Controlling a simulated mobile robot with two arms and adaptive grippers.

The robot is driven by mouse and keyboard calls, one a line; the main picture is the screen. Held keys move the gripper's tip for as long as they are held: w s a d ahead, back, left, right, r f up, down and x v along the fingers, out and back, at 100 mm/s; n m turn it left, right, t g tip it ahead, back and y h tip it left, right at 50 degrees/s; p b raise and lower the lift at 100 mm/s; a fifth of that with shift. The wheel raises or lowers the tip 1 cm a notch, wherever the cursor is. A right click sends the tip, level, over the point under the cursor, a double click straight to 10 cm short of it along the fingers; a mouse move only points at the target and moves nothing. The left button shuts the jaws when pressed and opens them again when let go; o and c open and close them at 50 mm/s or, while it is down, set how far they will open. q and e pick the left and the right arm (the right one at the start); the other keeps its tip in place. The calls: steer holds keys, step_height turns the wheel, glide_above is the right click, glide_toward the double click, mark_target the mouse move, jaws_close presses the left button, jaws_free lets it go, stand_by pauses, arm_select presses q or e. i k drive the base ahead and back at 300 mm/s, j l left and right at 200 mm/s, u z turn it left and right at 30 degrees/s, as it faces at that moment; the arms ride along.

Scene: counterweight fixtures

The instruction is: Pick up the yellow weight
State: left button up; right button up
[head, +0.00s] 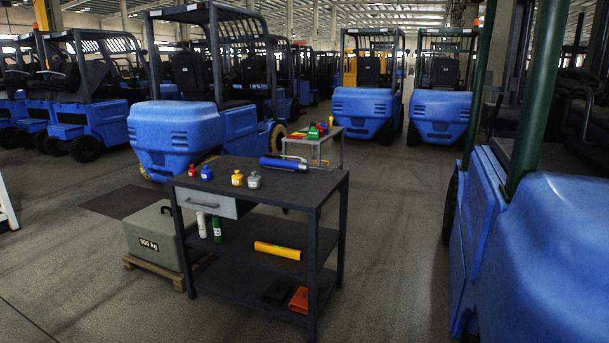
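A small yellow weight (237,179) with a knob-like top stands upright on the top of a dark two-shelf work cart (225,169). It stands in a row with a red weight (192,171) and a blue weight (206,173) to its left and a grey weight (253,180) close to its right. The yellow weight appears unobstructed. Neither of my grippers is in view, so nothing is seen touching it.
A blue cylindrical tool (283,162) lies at the cart top's back right. A yellow tube (277,250) lies on the cart's shelf. A grey 500 kg block (155,236) sits left of the cart. A blue forklift (540,250) stands close at right. Open floor (400,230) lies between.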

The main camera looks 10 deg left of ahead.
mark_target(237, 179)
steer(key=i+l, duration=0.2)
steer(key=i, duration=0.25)
steer(key=i+l+u, duration=0.1)
steer(key=i, duration=0.4)
steer(key=l, duration=0.1)
